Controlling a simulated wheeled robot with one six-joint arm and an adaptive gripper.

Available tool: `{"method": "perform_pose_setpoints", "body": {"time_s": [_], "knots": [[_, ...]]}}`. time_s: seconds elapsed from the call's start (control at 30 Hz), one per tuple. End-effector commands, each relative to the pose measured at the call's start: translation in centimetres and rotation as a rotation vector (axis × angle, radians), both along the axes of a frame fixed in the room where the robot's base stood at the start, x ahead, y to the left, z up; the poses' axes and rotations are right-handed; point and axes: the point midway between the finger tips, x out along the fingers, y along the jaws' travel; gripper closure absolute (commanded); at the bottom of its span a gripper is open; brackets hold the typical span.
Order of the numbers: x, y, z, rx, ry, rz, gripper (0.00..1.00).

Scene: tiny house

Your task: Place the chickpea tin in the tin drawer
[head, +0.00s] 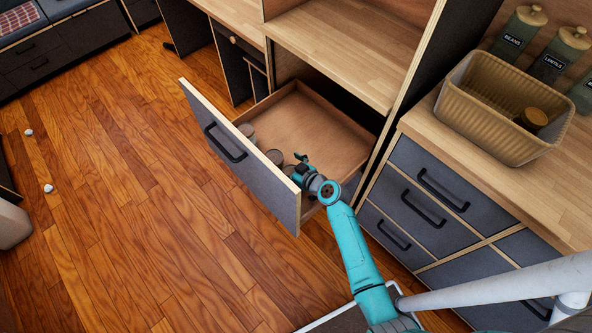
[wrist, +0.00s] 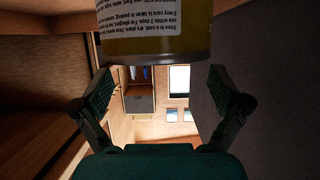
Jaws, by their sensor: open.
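The tin drawer (head: 306,119) is pulled out, with brown inner walls and a grey front. Two tins, a farther tin (head: 246,131) and a nearer tin (head: 275,157), stand inside along its front panel. My gripper (head: 302,167) is at the drawer's near end, close to the front panel, and partly hides what is beside it. In the wrist view my gripper (wrist: 160,92) has its fingers spread apart. A tin (wrist: 155,42) with a yellowish label and upside-down small print fills the top middle, just beyond the fingertips. Its name does not show, so I cannot tell if it is the chickpea tin.
A ribbed basket (head: 500,105) with a brown-lidded jar stands on the right counter, beside labelled jars (head: 515,32). Closed drawers (head: 425,205) are below. An open shelf (head: 345,50) is above the pulled-out drawer. The wooden floor (head: 130,190) at left is mostly clear.

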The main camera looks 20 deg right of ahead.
Motion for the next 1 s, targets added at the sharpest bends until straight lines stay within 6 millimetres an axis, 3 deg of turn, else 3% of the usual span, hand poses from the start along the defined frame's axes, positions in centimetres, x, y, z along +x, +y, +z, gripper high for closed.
{"method": "perform_pose_setpoints", "body": {"time_s": [0.2, 0.4, 1.0], "knots": [[-3.6, -1.2, 1.5, 0.001, 0.0, -0.003, 0.01], [-5.2, -1.7, 2.2, 0.001, 0.0, 0.0, 0.01], [-5.4, -1.8, 2.4, 0.0, -0.001, 0.0, 0.01]]}}
